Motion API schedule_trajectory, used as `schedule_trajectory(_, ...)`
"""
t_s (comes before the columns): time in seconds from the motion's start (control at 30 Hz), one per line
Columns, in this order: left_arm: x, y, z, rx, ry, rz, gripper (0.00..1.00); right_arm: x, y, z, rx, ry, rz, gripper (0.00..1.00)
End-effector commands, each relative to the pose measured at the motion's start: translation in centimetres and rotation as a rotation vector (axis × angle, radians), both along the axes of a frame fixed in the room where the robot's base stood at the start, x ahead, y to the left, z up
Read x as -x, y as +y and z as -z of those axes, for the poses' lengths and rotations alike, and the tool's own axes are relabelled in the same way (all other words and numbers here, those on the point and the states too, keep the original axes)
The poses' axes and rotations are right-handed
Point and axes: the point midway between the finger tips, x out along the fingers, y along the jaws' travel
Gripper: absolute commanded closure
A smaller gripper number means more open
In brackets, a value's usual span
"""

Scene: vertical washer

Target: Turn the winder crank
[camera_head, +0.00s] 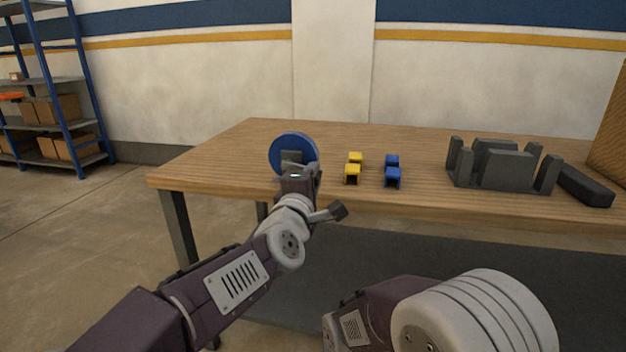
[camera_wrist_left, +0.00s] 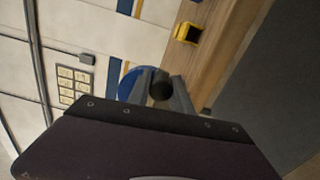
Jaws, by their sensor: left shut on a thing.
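The winder shows as a blue disc (camera_head: 293,146) standing upright near the table's left front edge; the disc is partly visible behind the fingers in the left wrist view (camera_wrist_left: 127,82). My left gripper (camera_head: 294,160) is in front of the disc and hides its lower part. In the left wrist view my left gripper (camera_wrist_left: 160,90) has its two grey fingers on either side of a dark round crank knob (camera_wrist_left: 161,88) and is shut on it. The rest of the crank is hidden. My right gripper is out of view; only part of that arm shows at the lower right.
A dark grey slotted fixture (camera_head: 507,170) and a dark bar (camera_head: 584,187) are farther right. Table between blue blocks and fixture is clear.

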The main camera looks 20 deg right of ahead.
Motion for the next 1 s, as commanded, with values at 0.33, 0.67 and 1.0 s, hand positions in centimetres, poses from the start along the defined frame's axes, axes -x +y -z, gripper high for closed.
schedule_trajectory(0.33, -0.1, 0.0, 0.6, -0.002, 0.012, 0.000, 0.69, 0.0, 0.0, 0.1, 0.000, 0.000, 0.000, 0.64)
schedule_trajectory(0.67, 0.0, 0.0, 0.3, -0.003, 0.006, 0.000, 0.54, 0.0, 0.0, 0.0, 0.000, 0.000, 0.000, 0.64)
schedule_trajectory(1.0, 3.7, 2.5, 0.1, -0.003, 0.005, 0.001, 0.54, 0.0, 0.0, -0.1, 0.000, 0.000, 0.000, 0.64)
